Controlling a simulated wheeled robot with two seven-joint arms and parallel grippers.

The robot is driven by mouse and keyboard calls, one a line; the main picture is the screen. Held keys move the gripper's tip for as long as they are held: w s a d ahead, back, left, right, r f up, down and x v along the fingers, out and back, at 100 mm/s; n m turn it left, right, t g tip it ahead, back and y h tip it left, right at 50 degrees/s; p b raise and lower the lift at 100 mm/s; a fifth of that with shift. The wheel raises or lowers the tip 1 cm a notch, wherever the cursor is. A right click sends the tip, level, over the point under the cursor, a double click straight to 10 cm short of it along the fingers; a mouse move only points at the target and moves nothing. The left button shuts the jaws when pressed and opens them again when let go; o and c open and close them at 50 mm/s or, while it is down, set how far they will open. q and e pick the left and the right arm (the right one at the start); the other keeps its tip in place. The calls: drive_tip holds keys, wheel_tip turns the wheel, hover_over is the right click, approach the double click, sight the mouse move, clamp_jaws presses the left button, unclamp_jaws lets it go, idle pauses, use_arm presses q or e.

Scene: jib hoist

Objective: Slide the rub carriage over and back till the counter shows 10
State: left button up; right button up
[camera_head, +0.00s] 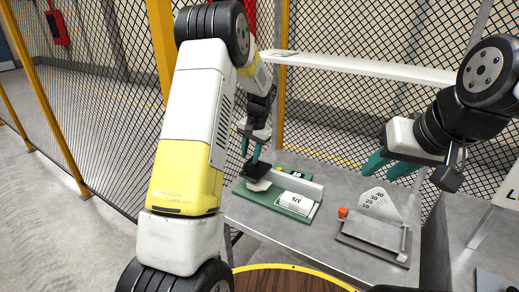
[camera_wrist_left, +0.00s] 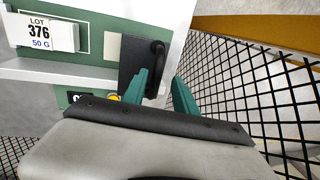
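The green rub tester (camera_head: 290,207) lies on the grey bench with a white card reading 376 (camera_head: 296,202); the card also shows in the left wrist view (camera_wrist_left: 50,33). Its black carriage (camera_wrist_left: 132,62) with an upright handle (camera_wrist_left: 157,55) is at the tester's left end. My left gripper (camera_head: 252,158) is over the carriage. In the left wrist view its teal fingers (camera_wrist_left: 162,90) stand apart on either side of the handle, with a gap on the right. The small dark counter (camera_head: 297,174) is too small to read. My right gripper (camera_head: 378,172) is open and empty above the bench.
A device with a white 10-to-40 scale (camera_head: 380,202) and an orange knob (camera_head: 343,212) stands on the bench (camera_head: 290,234) to the right of the tester. A white shelf (camera_head: 360,68) runs above. Mesh fence (camera_head: 110,100) is behind and left.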

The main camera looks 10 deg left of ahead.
sight(254, 170)
use_arm(q)
wheel_tip(254, 170, up, 8)
drive_tip(key=d, duration=0.1)
drive_tip(key=shift+s+d+f, duration=0.15)
drive_tip(key=shift+s+d, duration=0.05)
drive_tip(key=shift+s, duration=0.1)
drive_tip(key=s+r+n+t+h, duration=0.2)
drive_tip(key=s+r+t, duration=0.1)
drive_tip(key=s+r, duration=1.1)
drive_tip(key=s+d+n+t+h, duration=0.1)
drive_tip(key=s+d+t+h, duration=0.1)
drive_tip(key=s, duration=1.6)
drive_tip(key=shift+s+d, duration=0.2)
drive_tip(key=shift+d, duration=0.5)
